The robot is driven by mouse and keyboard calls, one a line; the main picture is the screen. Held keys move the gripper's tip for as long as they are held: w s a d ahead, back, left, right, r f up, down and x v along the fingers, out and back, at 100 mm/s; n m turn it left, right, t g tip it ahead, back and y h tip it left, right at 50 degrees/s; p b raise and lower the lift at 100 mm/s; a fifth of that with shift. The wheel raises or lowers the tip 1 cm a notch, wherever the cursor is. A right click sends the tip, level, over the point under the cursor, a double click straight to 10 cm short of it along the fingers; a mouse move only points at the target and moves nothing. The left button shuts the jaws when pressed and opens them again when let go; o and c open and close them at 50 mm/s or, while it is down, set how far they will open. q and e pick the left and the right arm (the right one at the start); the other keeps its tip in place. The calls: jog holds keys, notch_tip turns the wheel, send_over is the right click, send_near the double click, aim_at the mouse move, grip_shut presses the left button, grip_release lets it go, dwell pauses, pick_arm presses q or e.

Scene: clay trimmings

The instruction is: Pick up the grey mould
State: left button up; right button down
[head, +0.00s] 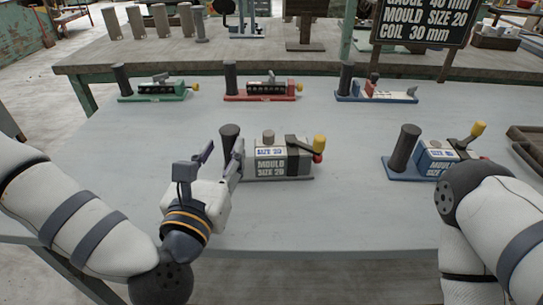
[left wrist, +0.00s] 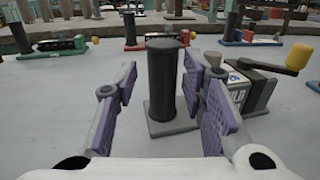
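The grey mould (head: 284,160), marked "MOULD SIZE 20", sits on its base plate at the middle of the table. It has a dark upright cylinder (head: 229,139) at its left end and a lever with yellow and red knobs at its right. My left gripper (head: 223,152) is open at this left end. In the left wrist view the cylinder (left wrist: 163,75) stands upright between the two spread purple-padded fingers, with gaps visible on both sides. The mould's body (left wrist: 249,88) is partly hidden behind the right finger. My right arm shows at the right, but its gripper is not visible.
A blue mould (head: 436,160) stands to the right, partly behind my right arm. Green (head: 163,90), red (head: 265,92) and blue-red (head: 376,91) ones line the table's far side. A dark sign (head: 425,22) stands behind. The table front is clear.

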aim_at(228, 146)
pick_arm(q)
jog(key=w, duration=0.3)
jog(key=w+d, duration=0.1)
jog(key=shift+w+f, duration=0.3)
jog(key=shift+w, duration=0.1)
grip_shut()
jog(key=shift+r, duration=0.1)
